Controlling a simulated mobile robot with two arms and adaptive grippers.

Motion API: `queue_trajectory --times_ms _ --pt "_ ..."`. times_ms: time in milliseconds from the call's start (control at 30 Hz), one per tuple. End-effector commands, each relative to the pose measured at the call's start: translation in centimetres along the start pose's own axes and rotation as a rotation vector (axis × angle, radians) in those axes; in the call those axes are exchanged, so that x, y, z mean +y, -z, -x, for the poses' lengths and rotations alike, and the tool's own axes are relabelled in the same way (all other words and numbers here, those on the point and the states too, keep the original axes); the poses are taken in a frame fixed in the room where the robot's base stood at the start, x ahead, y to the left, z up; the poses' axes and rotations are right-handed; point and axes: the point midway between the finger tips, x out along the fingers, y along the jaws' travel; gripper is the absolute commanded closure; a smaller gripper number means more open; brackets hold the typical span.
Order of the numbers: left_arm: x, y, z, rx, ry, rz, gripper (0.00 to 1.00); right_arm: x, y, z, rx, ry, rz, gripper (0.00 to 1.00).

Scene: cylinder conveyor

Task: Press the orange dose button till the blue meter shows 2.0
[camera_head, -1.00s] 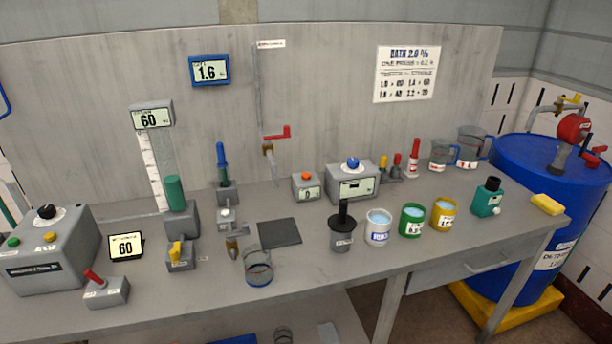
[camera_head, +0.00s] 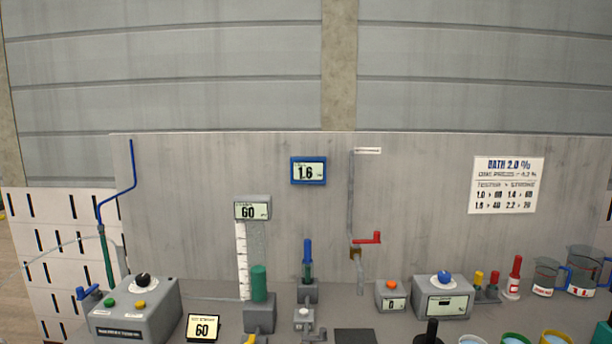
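The orange dose button (camera_head: 392,285) sits on top of a small grey box (camera_head: 391,301) on the bench, right of the middle. The box's small display appears to read 0. The blue-framed meter (camera_head: 308,171) hangs on the back panel and reads 1.6. A white sign (camera_head: 506,185) on the panel says bath 2.0 % and lists several number pairs; its smaller print is hard to read. Neither of my grippers is in view.
A red-handled tap (camera_head: 366,239) stands left of the button box. A grey box with a blue knob (camera_head: 443,295) stands close on its right. A grey control box (camera_head: 136,309), a green-handled device (camera_head: 260,299) and a blue-handled device (camera_head: 307,270) stand further left. Jugs (camera_head: 584,270) are at right.

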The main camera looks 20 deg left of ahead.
Motion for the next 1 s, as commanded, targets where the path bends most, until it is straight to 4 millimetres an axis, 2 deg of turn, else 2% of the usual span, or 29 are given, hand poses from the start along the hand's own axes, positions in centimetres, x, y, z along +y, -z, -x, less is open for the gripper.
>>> queue_trajectory --times_ms 167,500,1000 --pt "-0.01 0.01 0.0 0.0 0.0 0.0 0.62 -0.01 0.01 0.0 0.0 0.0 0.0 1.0" --pt "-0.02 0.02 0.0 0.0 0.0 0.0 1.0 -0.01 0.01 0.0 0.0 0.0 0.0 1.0" --pt "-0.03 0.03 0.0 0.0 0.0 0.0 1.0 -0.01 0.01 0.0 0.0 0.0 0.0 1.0"
